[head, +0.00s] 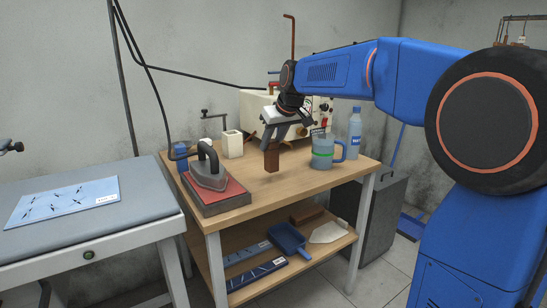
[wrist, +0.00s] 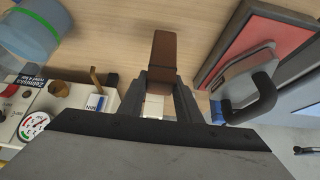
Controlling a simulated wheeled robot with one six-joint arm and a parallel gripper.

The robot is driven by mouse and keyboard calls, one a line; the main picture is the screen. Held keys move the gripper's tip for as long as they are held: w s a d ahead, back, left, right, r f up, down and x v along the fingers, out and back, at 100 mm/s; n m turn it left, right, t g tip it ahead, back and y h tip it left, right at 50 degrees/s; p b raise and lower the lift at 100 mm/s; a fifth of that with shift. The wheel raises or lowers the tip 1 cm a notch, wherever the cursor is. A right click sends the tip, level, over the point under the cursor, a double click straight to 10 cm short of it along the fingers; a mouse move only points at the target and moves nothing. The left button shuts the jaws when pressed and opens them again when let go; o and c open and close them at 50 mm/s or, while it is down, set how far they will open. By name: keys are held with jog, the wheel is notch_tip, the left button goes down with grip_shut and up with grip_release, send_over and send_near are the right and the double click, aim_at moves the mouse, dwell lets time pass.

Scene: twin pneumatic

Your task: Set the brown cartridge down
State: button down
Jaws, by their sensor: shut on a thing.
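The brown cartridge (head: 271,159) is a small upright block in the head view. My gripper (head: 277,140) is shut on its upper part and points down over the wooden table (head: 225,219). The cartridge's lower end appears at or just above the tabletop; I cannot tell whether it touches. In the wrist view the cartridge (wrist: 164,60) sticks out between the two dark fingers (wrist: 165,85), with wood behind it.
An iron (head: 208,171) on a red pad stands left of the cartridge. A blue-grey mug (head: 324,152) and a water bottle (head: 354,134) stand to the right. A cream machine (head: 257,107) and a white holder (head: 232,145) are behind. The table's front is clear.

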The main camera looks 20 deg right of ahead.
aim_at(271, 154)
jog(key=shift+f, duration=2.15)
jog(key=shift+f, duration=0.1)
jog(key=c, duration=1.3)
grip_release()
jog(key=v, duration=1.2)
